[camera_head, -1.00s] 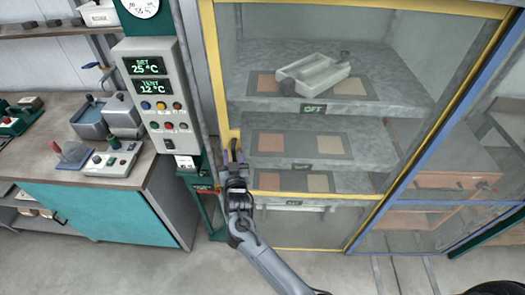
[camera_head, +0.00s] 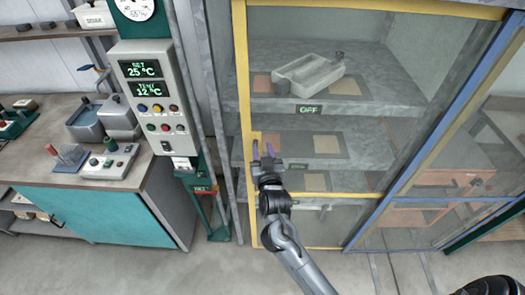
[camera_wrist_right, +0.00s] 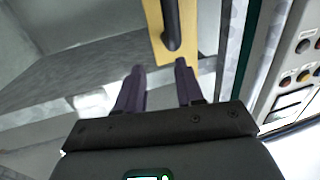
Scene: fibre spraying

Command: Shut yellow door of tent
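The yellow-framed door (camera_head: 243,75) of the tent has clear panes, with grey shelves visible behind it. Its left edge stands apart from the grey post, leaving a gap. My right gripper (camera_head: 263,150) is at the door's left edge, by the yellow handle plate. In the right wrist view, a dark handle (camera_wrist_right: 171,28) on the yellow plate lies just ahead of and between the purple fingertips (camera_wrist_right: 160,68). The fingers are apart, and I see no grip on the handle. Whether they touch it cannot be told. My left gripper is out of view.
A control panel (camera_head: 157,95) stands left of the door beside a green stand (camera_head: 217,222). A workbench (camera_head: 70,176) with devices is at the far left. A blue-framed panel (camera_head: 440,125) adjoins on the right. The floor in front is bare.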

